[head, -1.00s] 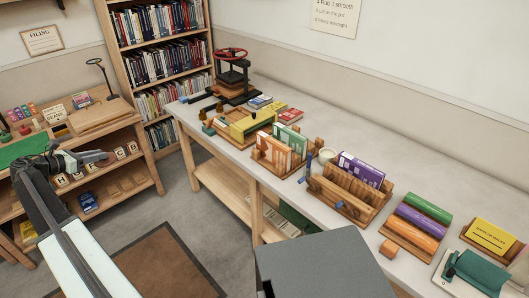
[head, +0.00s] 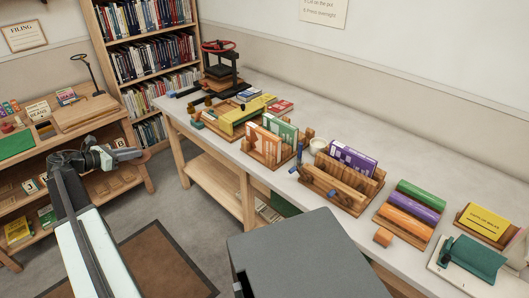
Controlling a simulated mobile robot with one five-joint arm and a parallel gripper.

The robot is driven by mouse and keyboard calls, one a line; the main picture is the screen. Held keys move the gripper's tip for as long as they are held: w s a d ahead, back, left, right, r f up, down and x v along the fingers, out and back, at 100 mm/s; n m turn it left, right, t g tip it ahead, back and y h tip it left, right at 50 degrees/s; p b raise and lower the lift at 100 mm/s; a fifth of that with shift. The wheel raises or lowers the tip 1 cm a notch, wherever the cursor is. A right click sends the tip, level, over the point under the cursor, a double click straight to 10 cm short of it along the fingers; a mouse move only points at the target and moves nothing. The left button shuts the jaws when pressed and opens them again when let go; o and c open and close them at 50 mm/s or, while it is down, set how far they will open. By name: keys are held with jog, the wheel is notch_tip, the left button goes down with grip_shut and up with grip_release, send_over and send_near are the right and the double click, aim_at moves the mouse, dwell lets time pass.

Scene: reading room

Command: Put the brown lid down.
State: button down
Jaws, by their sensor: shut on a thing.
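My gripper (head: 126,154) is at the left of the head view, at the end of my arm, in front of the low wooden shelf unit. It is shut on the brown lid (head: 138,158), a small, thin, dark brown piece at its fingertips. The lid is partly hidden by the gripper and is small in view. It appears held in the air near the right end of the shelf unit; whether it touches anything there I cannot tell.
The shelf unit (head: 146,179) carries a wooden board (head: 88,112), a green mat (head: 17,144) and small letter blocks. The long pale worktable (head: 330,122) holds a press (head: 221,66), book racks and coloured rolls. Carpeted floor lies between them.

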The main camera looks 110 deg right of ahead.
jog(key=s+a+f+m+y+b, duration=0.1)
jog(key=s+a+f+b, duration=0.1)
jog(key=s+a, duration=0.4)
jog(key=s+a+f+m+g+y+b, duration=0.1)
jog(key=s+a, duration=0.5)
jog(key=s, duration=1)
jog(key=s+a+f+m+y+b, duration=0.2)
jog(key=s+a, duration=0.5)
jog(key=s, duration=0.4)
notch_tip(320, 180, down, 3)
jog(key=shift+s+f+g+y+b, duration=0.2)
jog(key=shift+s+g+y+b, duration=0.3)
jog(key=shift+b, duration=0.7)
